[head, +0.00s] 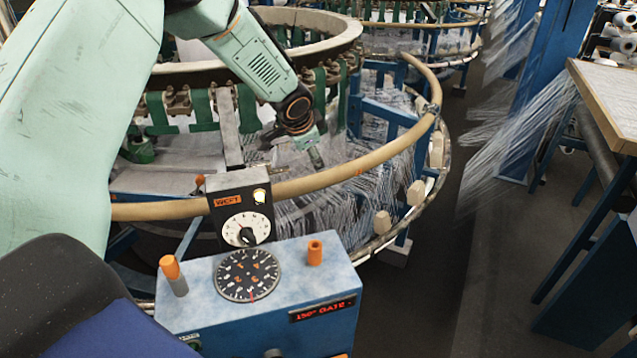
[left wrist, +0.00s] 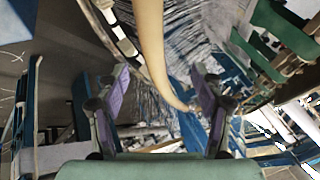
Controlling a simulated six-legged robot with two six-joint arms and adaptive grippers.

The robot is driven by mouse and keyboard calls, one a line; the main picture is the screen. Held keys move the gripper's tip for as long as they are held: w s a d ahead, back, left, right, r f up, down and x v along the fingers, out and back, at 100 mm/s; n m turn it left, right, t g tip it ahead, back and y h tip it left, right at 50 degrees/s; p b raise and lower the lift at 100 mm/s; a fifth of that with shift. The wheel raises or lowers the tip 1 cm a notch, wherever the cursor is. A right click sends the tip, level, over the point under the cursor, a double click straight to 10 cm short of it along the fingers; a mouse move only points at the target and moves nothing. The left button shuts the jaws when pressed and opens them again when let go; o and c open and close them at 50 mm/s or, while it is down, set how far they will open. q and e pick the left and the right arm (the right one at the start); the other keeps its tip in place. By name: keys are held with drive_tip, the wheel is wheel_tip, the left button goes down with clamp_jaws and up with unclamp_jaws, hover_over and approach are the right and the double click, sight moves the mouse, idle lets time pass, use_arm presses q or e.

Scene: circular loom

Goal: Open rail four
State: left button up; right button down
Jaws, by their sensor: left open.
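A tan curved rail (head: 408,155) runs around the front and right of the circular loom. No number shows on it, so I cannot tell whether it is rail four. My left gripper (head: 308,158) is above the loom's threads, behind the front stretch of the rail. In the left wrist view the gripper (left wrist: 160,75) is open and empty, its purple-padded fingers apart. The rail (left wrist: 150,45) appears in the gap between them there, seemingly beyond the fingertips. My right gripper is not in view.
A blue control box (head: 300,270) with a round dial (head: 248,276), orange-topped knobs and a red "GATE" display stands in front. A "WEFT" dial unit (head: 240,212) rises behind it.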

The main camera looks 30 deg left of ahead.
use_arm(q)
drive_tip(key=b, duration=0.3)
hover_over(317, 176)
drive_tip(key=s, duration=0.2)
wheel_tip(317, 176, down, 5)
drive_tip(key=shift+s+d+f, duration=0.1)
drive_tip(key=shift+d+f, duration=0.15)
drive_tip(key=shift+f, duration=0.05)
drive_tip(key=shift+s+r, duration=0.2)
drive_tip(key=shift+s, duration=0.4)
drive_tip(key=x, duration=0.6)
drive_tip(key=shift+w+f, duration=0.2)
drive_tip(key=shift+w, duration=0.25)
drive_tip(key=shift+s+f, duration=0.1)
drive_tip(key=shift+s, duration=0.1)
drive_tip(key=shift+w+a+f, duration=0.1)
drive_tip(key=shift+w+f, duration=0.4)
drive_tip(key=shift+w, duration=0.05)
drive_tip(key=shift+s+r, duration=0.4)
drive_tip(key=c, duration=0.4)
drive_tip(key=shift+w+f, duration=0.2)
drive_tip(key=c, duration=0.5)
clamp_jaws()
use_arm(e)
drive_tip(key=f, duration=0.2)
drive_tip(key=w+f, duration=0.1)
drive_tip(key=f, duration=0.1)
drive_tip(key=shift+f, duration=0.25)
